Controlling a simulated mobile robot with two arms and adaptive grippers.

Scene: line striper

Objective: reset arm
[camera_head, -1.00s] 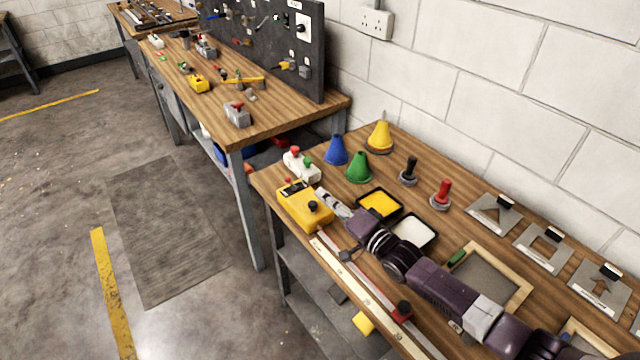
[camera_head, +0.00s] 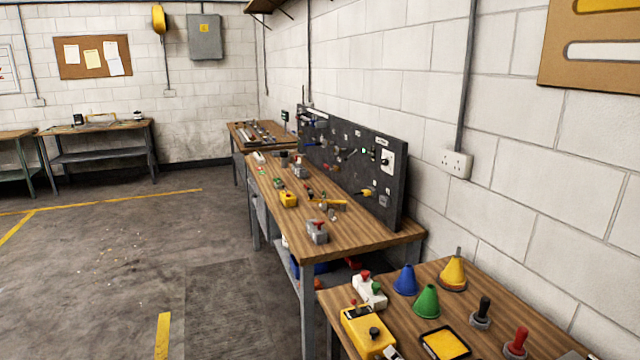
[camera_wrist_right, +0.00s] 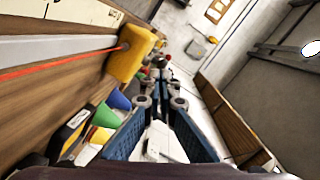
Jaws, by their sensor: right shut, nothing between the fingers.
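My right gripper (camera_head: 390,353) shows only as a small light sliver at the bottom edge of the head view, beside the yellow box (camera_head: 366,330). In the right wrist view its fingers (camera_wrist_right: 160,85) are together and empty, with blue panels on both sides. The yellow box also shows in that view (camera_wrist_right: 130,55), left of the fingers. My left gripper is in neither view.
The near bench holds blue (camera_head: 406,280), green (camera_head: 427,301) and yellow (camera_head: 454,272) cones, a yellow paint tray (camera_head: 444,344), and black (camera_head: 482,312) and red-handled (camera_head: 517,343) tools. A longer bench (camera_head: 370,241) with a dark pegboard (camera_head: 345,165) stands beyond. Open floor (camera_head: 110,270) lies left.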

